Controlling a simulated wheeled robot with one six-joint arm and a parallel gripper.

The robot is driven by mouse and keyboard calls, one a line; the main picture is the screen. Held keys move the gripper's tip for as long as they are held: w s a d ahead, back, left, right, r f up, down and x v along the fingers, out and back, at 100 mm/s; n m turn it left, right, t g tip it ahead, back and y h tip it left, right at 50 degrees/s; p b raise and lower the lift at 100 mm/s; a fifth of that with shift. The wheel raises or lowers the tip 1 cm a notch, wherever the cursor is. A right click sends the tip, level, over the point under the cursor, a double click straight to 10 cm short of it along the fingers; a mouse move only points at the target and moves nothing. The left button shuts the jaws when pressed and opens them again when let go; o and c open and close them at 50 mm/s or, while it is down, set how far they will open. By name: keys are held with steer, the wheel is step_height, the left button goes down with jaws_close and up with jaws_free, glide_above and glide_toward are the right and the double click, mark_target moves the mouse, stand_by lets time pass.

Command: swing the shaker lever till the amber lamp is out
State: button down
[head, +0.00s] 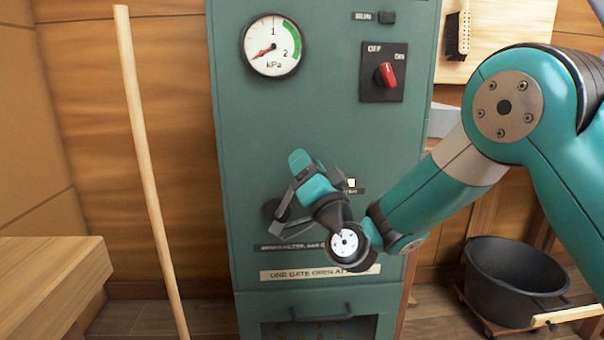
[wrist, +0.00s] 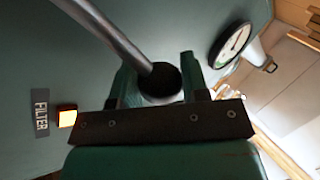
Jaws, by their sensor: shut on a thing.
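The shaker lever is a grey metal rod (wrist: 115,32) with a black knob (wrist: 160,82) at its end, in the wrist view. My gripper (wrist: 157,78) is shut on the knob, with one finger on each side of it. In the head view my gripper (head: 301,180) is in front of the green cabinet and hides much of the lever. The amber lamp (wrist: 67,118) is lit beside the FILTER label (wrist: 41,112) in the wrist view. In the head view the lamp (head: 351,183) is small and bright, just right of my gripper.
The green cabinet (head: 320,120) carries a kPa gauge (head: 272,46), its needle at the low end, and a red OFF/ON switch (head: 386,75). A wooden pole (head: 150,180) leans at left. A black tub (head: 515,285) stands at lower right, a wooden bench (head: 50,275) at lower left.

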steer(key=shift+d+f+m+t+h+b, duration=0.3)
steer(key=shift+d+m+h, duration=0.1)
steer(key=shift+m, duration=0.1)
steer(key=c, duration=0.6)
jaws_free()
steer(key=shift+d, duration=0.1)
steer(key=shift+c, duration=0.2)
steer(key=shift+s+f+b, duration=0.3)
steer(key=shift+f+b, duration=0.05)
steer(key=shift+b, duration=0.35)
steer(key=b+v, duration=0.8)
steer(key=v, duration=0.8)
steer(key=shift+s+d+b, duration=0.2)
steer(key=shift+s+b, duration=0.05)
steer(key=shift+b, duration=0.15)
